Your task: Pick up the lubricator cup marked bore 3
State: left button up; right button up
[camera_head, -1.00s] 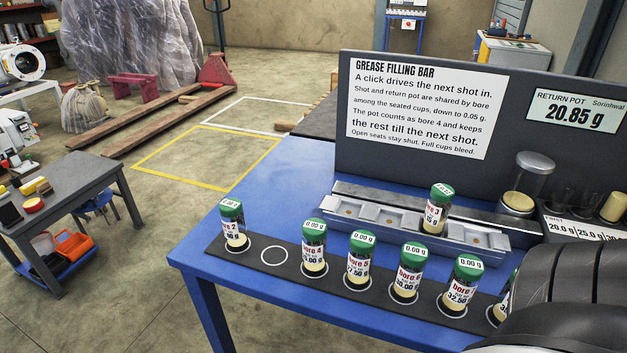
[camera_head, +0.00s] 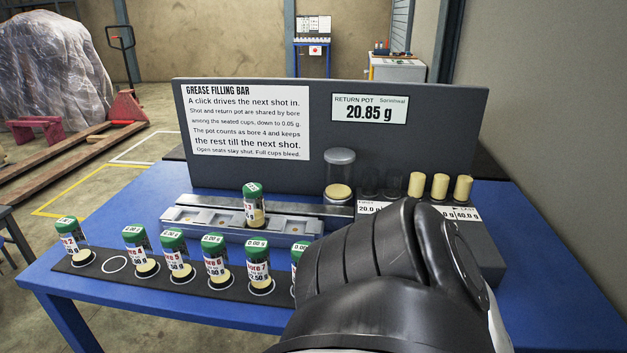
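The lubricator cup marked bore 3 (camera_head: 254,207) has a green cap and a white label, and its lower part is pale. It stands upright in a seat of the grey filling bar (camera_head: 180,222), apart from the row of other cups. Part of its label is too small to read fully. A large black part of my arm fills the lower right middle of the view, to the right of the cup. It hides part of the bar's front area and of the cup row. Neither gripper's fingertips show.
Several green-capped cups, such as bore 7 (camera_head: 257,268), stand on a black mat (camera_head: 85,262) with one empty ring. Behind the bar, a sign panel (camera_head: 430,150) shows a return pot reading of 20.85 g. The return pot (camera_head: 339,178) and several pale shots (camera_head: 439,187) stand right.

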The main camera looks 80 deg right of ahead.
aim_at(253, 199)
jog(key=u, duration=0.05)
jog(key=k, duration=0.4)
jog(key=z, duration=1.1)
